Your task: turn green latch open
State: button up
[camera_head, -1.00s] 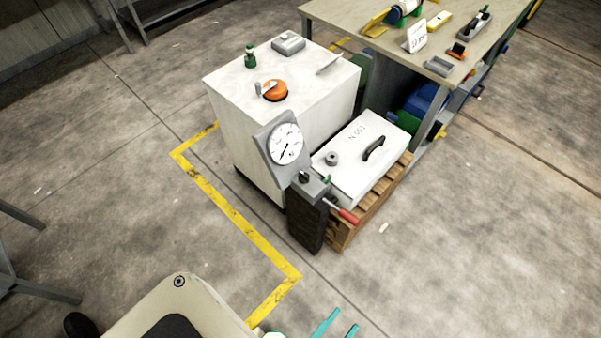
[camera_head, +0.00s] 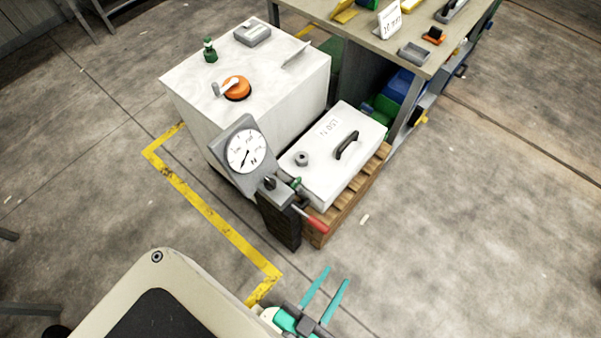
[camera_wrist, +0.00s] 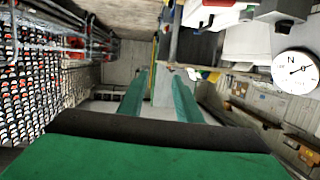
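A small green part (camera_head: 297,184), which may be the green latch, shows at the near edge of a white lidded case (camera_head: 312,185). It is partly crowded by the gauge stand, and its turn position is too small to tell. A green knob-like piece (camera_head: 210,50) stands on top of the white cabinet (camera_head: 280,85). My gripper (camera_head: 337,275) has two teal fingers set apart, open and empty. It is in front of the gauge stand and to the lower right, apart from the case. The fingers also show in the wrist view (camera_wrist: 157,80), with nothing between them.
A dial gauge (camera_head: 246,150) on a dark stand and a red-gripped lever (camera_head: 316,224) are at the case's near side. The case rests on a wooden pallet (camera_head: 350,205). A workbench (camera_head: 375,40) stands behind.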

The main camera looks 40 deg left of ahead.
jog(key=w+a+f+n+y, duration=0.1)
jog(key=w+a+y, duration=0.1)
jog(key=w+a, duration=0.6)
jog(key=w+a+f+n+y, duration=0.1)
jog(key=w+a+f+y, duration=0.1)
jog(key=w+a, duration=0.55)
jog(key=w+a+r+n+g+y, duration=0.3)
jog(key=w+a+n, duration=0.2)
jog(key=a, duration=0.3)
jog(key=w+a+r+n+g+y, duration=0.25)
jog(key=w+a+n, duration=0.35)
jog(key=a, duration=0.3)
jog(key=w+a+r+n+g+y, duration=0.25)
jog(key=w+a+n, duration=0.25)
jog(key=a, duration=0.3)
jog(key=n+g+h, duration=0.7)
jog(key=n+h, duration=0.5)
jog(key=n, duration=0.5)
send_near(296, 182)
jog(key=f, duration=0.7)
jog(key=shift+w, duration=0.25)
jog(key=shift+s+a+f, duration=0.15)
jog(key=shift+a+f, duration=0.05)
jog(key=shift+f, duration=0.4)
jog(key=shift+d+f, duration=0.15)
grip_shut()
